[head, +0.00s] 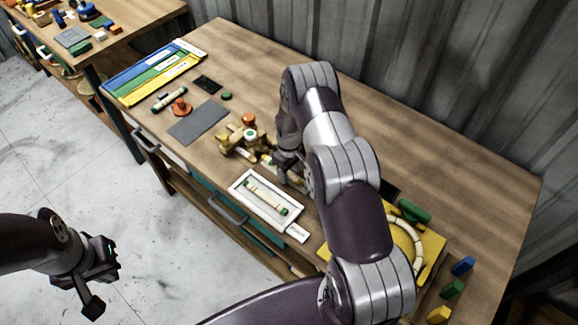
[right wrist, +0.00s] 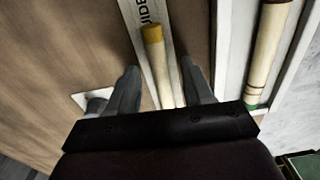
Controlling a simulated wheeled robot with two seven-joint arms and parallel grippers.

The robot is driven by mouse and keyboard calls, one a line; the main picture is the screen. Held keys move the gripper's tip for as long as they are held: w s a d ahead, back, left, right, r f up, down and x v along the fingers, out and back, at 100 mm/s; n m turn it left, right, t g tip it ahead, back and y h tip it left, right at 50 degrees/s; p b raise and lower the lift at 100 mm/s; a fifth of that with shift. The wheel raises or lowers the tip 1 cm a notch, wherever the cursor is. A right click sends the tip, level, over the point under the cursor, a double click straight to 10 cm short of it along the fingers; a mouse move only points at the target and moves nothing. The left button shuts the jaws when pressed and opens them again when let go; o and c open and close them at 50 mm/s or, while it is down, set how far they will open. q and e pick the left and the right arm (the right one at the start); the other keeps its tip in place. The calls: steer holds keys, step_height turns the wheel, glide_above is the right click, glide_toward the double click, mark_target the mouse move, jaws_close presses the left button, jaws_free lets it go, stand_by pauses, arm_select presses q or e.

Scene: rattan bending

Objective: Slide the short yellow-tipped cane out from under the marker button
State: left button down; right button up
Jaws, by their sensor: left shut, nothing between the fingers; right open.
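The short yellow-tipped cane (right wrist: 153,50) shows in the right wrist view, lying along a white lettered strip (right wrist: 133,14). My right gripper (right wrist: 160,68) is open, with one finger on each side of this cane; I cannot tell whether they touch it. The cane's near end is hidden by the gripper body. In the head view my right gripper (head: 289,168) is low over the table behind the white tray, largely hidden by my arm. I cannot make out for certain which piece is the marker button. My left gripper (head: 98,280) is shut and empty, over the floor at the left.
A white tray (head: 238,188) holds a green-tipped cane (head: 265,197). A wooden jig (head: 228,146) with knobs stands left of my right gripper. A yellow board (head: 431,243) with a curved cane lies to the right. The table's back right is clear.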

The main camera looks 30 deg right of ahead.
mark_target(289, 173)
steer(key=shift+w+r, duration=0.1)
steer(key=shift+r, duration=0.3)
step_height(289, 173, up, 12)
steer(key=b, duration=0.3)
steer(key=shift+f, duration=0.15)
